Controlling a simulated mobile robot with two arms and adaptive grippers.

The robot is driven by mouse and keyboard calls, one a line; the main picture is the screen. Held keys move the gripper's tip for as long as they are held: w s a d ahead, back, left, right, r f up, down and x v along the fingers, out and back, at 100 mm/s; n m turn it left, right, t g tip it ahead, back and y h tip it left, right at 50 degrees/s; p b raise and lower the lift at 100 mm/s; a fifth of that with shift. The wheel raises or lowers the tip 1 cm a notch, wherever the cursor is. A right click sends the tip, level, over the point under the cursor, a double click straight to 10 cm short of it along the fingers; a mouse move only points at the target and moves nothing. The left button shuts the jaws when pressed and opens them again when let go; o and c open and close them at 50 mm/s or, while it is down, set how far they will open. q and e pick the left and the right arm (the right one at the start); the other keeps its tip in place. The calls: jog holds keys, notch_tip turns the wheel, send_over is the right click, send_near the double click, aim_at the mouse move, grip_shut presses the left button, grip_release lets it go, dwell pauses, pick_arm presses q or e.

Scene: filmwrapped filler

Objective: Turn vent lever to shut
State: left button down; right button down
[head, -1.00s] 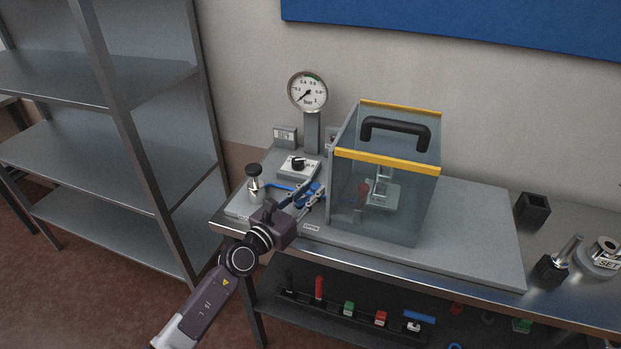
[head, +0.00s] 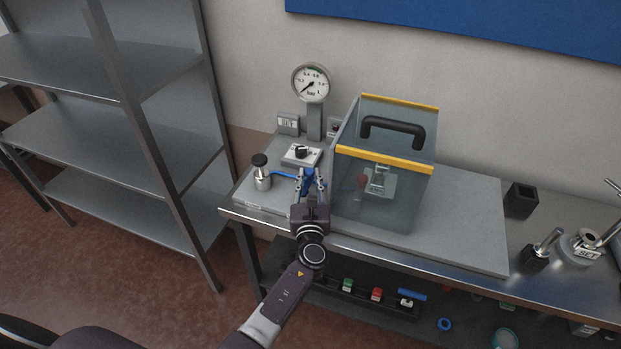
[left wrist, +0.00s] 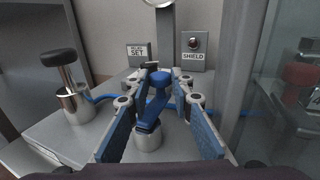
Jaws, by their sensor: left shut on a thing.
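The vent lever (head: 308,186) is blue and sits on the grey base plate left of the clear shield box. In the left wrist view the blue lever (left wrist: 153,108) stands on a round metal valve body (left wrist: 149,139), pointing roughly away from me. My left gripper (head: 309,179) comes in from the front and is shut on the lever, with a finger on each side. In the left wrist view its blue-padded fingers (left wrist: 160,88) flank the lever; exact contact is hard to see. A blue tube (head: 284,173) runs left from the valve. My right gripper is out of view.
A black-capped metal knob (head: 262,176) stands left of the lever. A switch box (head: 301,154) and pressure gauge (head: 311,83), needle low, are behind. The shield box (head: 385,205) is close on the right. Metal shelving (head: 150,140) stands at left.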

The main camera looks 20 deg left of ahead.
pick_arm(q)
jog(key=shift+n+y, duration=0.3)
jog(key=shift+y, duration=0.2)
jog(key=c, duration=1.7)
grip_release()
jog(key=shift+a, duration=0.1)
jog(key=shift+c, duration=0.2)
jog(key=shift+h, duration=0.3)
